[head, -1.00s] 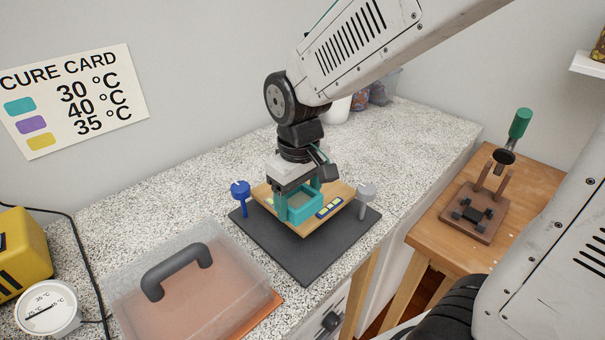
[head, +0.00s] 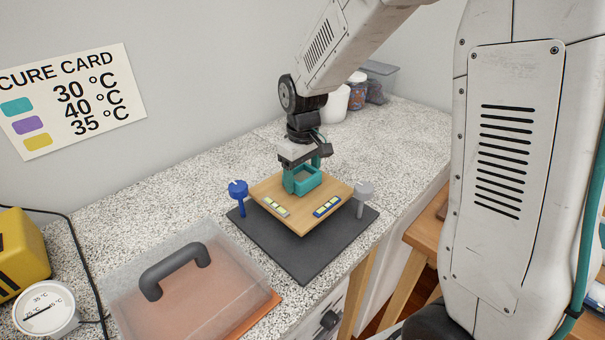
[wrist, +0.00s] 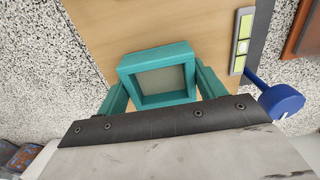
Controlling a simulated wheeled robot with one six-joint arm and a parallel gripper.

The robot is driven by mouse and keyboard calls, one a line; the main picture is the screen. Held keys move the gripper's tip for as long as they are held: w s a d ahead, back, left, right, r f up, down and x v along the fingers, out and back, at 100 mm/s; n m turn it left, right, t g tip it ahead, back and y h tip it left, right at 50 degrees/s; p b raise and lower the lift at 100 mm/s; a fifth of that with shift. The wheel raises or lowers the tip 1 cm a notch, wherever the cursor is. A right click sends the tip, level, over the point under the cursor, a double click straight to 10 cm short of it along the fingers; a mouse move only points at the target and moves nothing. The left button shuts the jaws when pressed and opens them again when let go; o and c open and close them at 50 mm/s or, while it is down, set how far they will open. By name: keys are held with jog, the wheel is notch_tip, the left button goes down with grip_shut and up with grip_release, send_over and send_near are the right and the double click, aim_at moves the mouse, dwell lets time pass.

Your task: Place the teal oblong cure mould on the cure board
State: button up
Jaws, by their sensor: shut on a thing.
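The teal oblong mould (head: 307,186) is an open box with a greyish inside. My gripper (head: 303,172) is shut on it, with a teal finger along each side. In the wrist view the mould (wrist: 160,99) sits between the fingers, looking roughly level. The light wooden board (head: 305,222), apparently the cure board, lies under it on a dark mat. The mould is over the board's far part; I cannot tell whether it touches the board or hangs just above it.
Two bubble levels lie on the board, a pale one (head: 275,206) and a blue one (head: 328,206). A blue knob (head: 238,189) and a grey knob (head: 364,190) stand beside it. A clear lidded box (head: 190,283) is at front left. Jars stand behind.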

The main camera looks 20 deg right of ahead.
jog(key=shift+f, duration=0.15)
jog(key=o, duration=1)
jog(key=shift+o, duration=0.2)
notch_tip(320, 180, up, 13)
jog(key=shift+f, duration=0.2)
jog(key=s+d+r+m, duration=0.1)
jog(key=s+m, duration=0.1)
jog(key=s, duration=1.1)
jog(key=s+d+r+m+t, duration=0.1)
jog(key=s+d+m, duration=0.1)
jog(key=s, duration=1.2)
jog(key=shift+m, duration=0.3)
jog(key=shift+r, duration=0.1)
